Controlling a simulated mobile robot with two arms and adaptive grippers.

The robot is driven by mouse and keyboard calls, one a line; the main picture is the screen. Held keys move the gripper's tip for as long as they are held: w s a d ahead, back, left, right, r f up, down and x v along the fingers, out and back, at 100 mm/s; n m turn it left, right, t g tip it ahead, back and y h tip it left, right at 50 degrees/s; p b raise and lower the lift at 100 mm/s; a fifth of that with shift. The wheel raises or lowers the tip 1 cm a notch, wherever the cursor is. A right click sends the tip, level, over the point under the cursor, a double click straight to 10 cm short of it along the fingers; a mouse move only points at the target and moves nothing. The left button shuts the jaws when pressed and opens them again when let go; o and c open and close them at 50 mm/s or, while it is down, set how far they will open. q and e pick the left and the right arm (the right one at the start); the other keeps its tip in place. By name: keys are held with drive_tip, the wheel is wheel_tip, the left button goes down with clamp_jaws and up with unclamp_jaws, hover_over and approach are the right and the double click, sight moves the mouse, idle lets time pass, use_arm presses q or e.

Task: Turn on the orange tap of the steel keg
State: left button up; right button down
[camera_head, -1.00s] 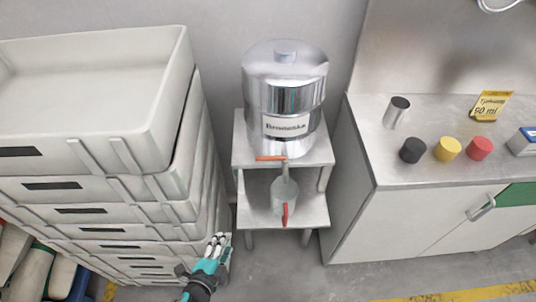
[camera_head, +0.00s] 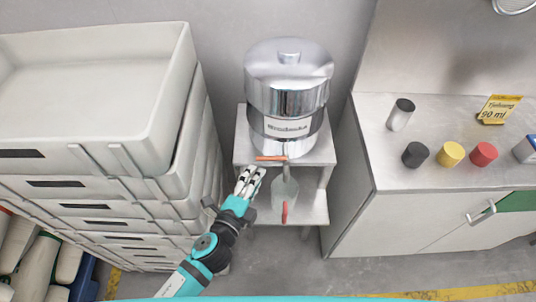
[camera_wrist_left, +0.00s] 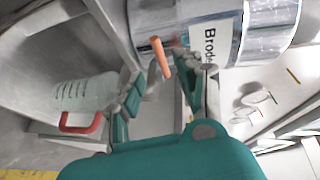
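The steel keg (camera_head: 288,95) stands on the upper level of a small grey stand in the head view. Its orange tap (camera_head: 271,158) is a short bar at the keg's lower front, lying roughly crosswise. My left gripper (camera_head: 254,174) is just below and left of the tap in the head view. In the wrist view the left gripper (camera_wrist_left: 158,84) has its two fingers apart, with nothing held between them. The orange tap (camera_wrist_left: 161,57) appears beyond and between the fingertips, and the keg (camera_wrist_left: 268,25) is behind it. My right gripper is not in view.
A clear jug with a red handle (camera_head: 284,211) stands on the stand's lower shelf (camera_head: 312,206), under the tap. Stacked grey crates (camera_head: 150,100) rise close on the left. A counter (camera_head: 450,180) with a cup and coloured caps is on the right.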

sight(268, 158)
use_arm(q)
drive_tip(key=x, duration=0.9)
drive_tip(key=shift+w+d+f, duration=0.1)
clamp_jaws()
